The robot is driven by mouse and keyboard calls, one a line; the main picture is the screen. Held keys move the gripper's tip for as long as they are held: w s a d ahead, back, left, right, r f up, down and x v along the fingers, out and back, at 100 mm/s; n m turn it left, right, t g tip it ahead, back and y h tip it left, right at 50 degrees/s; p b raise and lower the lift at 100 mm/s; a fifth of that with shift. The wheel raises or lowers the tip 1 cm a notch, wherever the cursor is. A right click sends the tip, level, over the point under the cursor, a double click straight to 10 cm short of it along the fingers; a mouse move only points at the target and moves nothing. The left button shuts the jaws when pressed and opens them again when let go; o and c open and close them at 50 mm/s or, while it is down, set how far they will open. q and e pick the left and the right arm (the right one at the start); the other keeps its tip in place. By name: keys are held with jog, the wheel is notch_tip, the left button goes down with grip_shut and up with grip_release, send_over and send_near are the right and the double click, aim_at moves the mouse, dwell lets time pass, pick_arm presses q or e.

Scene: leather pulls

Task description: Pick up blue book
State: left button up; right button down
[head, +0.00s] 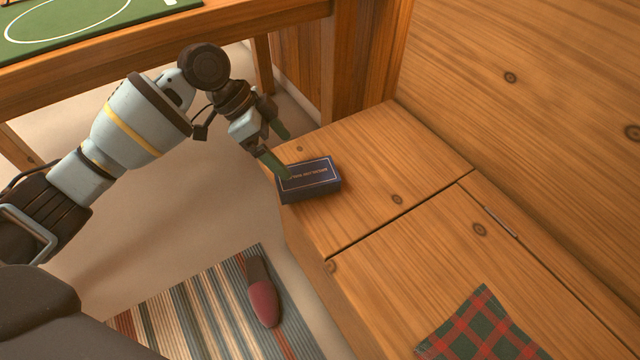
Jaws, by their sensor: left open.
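The blue book (310,181) is a thick, dark blue block with lettering on its top face. It lies flat on the wooden bench (372,150), close to the bench's left edge. My left gripper (278,148) is open, with green fingers pointing down toward the book. One fingertip is at the book's upper left corner in the picture; I cannot tell whether it touches. The other finger is above and to the right, behind the book. Nothing is between the fingers. My right gripper is not in view.
A wooden table (215,27) with a green board (95,18) stands at the upper left. A checked cloth (482,328) lies on the bench at the lower right. A red slipper (264,302) rests on a striped rug (190,318). A wooden wall rises behind the bench.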

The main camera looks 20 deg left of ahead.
aim_at(304, 173)
pick_arm(q)
jog(key=shift+r, duration=0.1)
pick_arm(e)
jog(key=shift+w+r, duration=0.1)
pick_arm(q)
jog(key=shift+b+x, duration=0.45)
jog(key=shift+x, duration=0.6)
jog(key=shift+d+f+b, duration=0.3)
jog(key=shift+f, duration=0.25)
jog(key=b+x, duration=0.2)
jog(key=x, duration=0.2)
jog(key=shift+d+f+b, duration=0.1)
jog(key=shift+b, duration=0.2)
jog(key=shift+d, duration=0.1)
jog(key=c, duration=1.1)
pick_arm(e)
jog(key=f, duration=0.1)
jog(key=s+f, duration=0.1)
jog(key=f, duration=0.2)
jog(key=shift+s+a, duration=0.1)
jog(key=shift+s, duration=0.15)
